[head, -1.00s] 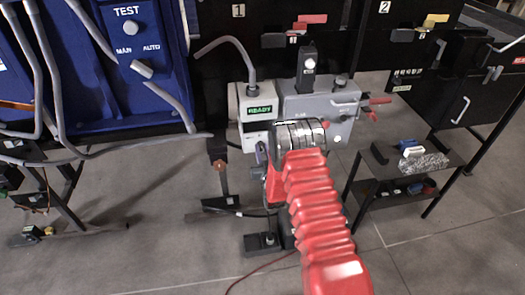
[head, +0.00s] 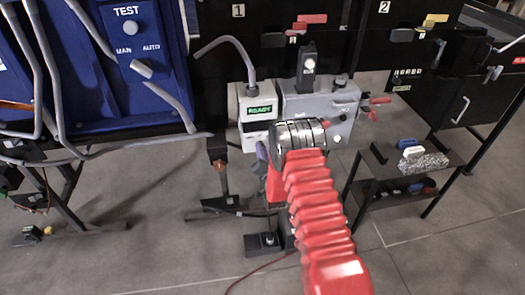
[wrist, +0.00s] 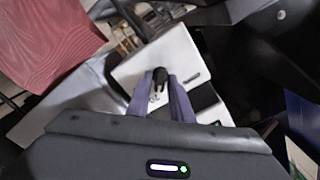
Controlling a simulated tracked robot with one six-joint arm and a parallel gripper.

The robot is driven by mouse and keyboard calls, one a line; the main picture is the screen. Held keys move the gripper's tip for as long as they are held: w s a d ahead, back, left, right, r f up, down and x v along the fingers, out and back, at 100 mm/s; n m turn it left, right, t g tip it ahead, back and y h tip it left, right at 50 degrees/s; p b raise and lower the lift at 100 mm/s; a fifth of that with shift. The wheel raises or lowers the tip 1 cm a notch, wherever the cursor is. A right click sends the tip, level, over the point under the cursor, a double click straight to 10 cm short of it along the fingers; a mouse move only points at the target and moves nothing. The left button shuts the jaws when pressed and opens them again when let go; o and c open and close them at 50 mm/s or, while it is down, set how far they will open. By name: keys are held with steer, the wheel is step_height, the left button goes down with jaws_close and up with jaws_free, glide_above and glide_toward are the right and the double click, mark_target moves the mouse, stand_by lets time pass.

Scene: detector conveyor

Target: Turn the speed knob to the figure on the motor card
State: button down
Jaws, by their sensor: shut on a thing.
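In the wrist view a small black knob (wrist: 160,76) stands on a pale panel (wrist: 180,55) with small dark marks beside it. My gripper (wrist: 160,82) has its two purple fingers shut on this knob. In the head view a purple part of my gripper (head: 262,152) shows just below the pale box (head: 231,105) with the green READY display (head: 262,109). My red-sleeved arm hides the knob there. The knob's scale figures are too small to read. I cannot pick out a readable motor card in either view.
A grey machine housing (head: 318,103) with red-handled levers (head: 380,100) stands right of the pale box. A blue TEST cabinet (head: 95,75) with hanging grey hoses is at left. A low black shelf (head: 385,172) with small items is at right. Grey floor (head: 140,240) lies open in front.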

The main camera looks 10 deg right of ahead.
steer(key=shift+d+f+m, duration=0.1)
steer(key=shift+d+m, duration=0.05)
steer(key=shift+m, duration=0.15)
steer(key=c, duration=1.8)
jaws_free()
steer(key=shift+o, duration=0.2)
steer(key=shift+s, duration=0.15)
steer(key=s, duration=1.3)
steer(key=shift+s, duration=0.25)
